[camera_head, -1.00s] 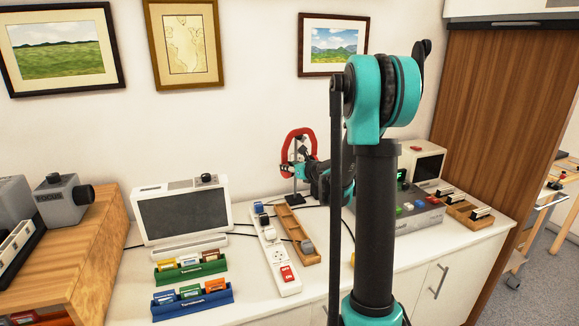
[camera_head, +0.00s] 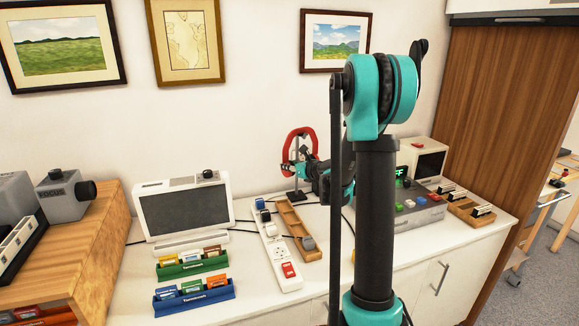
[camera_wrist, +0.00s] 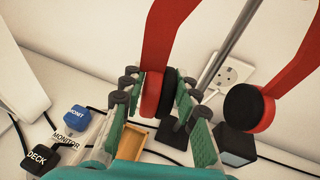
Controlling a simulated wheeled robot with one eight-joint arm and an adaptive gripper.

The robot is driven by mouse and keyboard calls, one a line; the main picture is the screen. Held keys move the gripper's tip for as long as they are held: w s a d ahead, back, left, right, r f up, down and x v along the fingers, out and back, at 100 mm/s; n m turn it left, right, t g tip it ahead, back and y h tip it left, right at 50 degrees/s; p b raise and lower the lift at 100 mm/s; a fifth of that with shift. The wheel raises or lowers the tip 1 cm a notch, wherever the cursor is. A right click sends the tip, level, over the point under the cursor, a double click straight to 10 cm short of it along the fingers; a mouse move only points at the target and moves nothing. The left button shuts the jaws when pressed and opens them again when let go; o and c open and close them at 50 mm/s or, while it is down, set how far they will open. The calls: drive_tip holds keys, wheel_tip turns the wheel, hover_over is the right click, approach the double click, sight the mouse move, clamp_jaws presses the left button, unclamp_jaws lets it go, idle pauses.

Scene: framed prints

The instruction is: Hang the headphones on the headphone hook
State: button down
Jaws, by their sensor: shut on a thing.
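The red headphones (camera_head: 286,146) with dark ear pads are upright in the head view, near the back wall. In the wrist view, one red-and-black ear cup of the headphones (camera_wrist: 152,94) sits between the two fingers of my gripper (camera_wrist: 160,86), which is shut on it. The other ear cup hangs free at the right. The headphone hook is a thin metal post (camera_wrist: 222,48) on a dark base; its base (camera_head: 299,195) shows below the headphones in the head view. The hook's top is out of the wrist view, and I cannot tell whether the band touches it.
A grey button box (camera_head: 427,208) is at right. A wall socket (camera_wrist: 234,75) is behind the post.

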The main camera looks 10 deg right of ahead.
drive_tip(key=c, duration=1)
unclamp_jaws()
drive_tip(key=shift+c, duration=0.2)
drive_tip(key=v, duration=1.2)
drive_tip(key=s+a+f+n+g+h, duration=0.1)
drive_tip(key=s+a+f+n+g, duration=0.25)
drive_tip(key=s+n, duration=0.45)
drive_tip(key=s+a+f+n+g, duration=0.25)
drive_tip(key=s+f+n, duration=0.25)
drive_tip(key=s+n, duration=0.3)
drive_tip(key=s+d+f+n+g+h, duration=0.1)
drive_tip(key=s+f+n+h, duration=0.1)
drive_tip(key=s+n, duration=0.3)
drive_tip(key=s+d+f+n+g+h, duration=0.1)
drive_tip(key=s+d+f+n, duration=0.1)
drive_tip(key=s+n, duration=0.3)
drive_tip(key=s+d+f+n+g+h, duration=0.1)
drive_tip(key=s+d+f+n+h, duration=0.1)
drive_tip(key=s+f+n, duration=0.2)
drive_tip(key=shift+s+d+f+n+h, duration=0.1)
drive_tip(key=shift+s+n+h, duration=0.1)
drive_tip(key=shift+s, duration=0.4)
drive_tip(key=shift+s+d+f+n+h, duration=0.1)
drive_tip(key=shift+s+f+n, duration=0.1)
drive_tip(key=shift+s, duration=0.35)
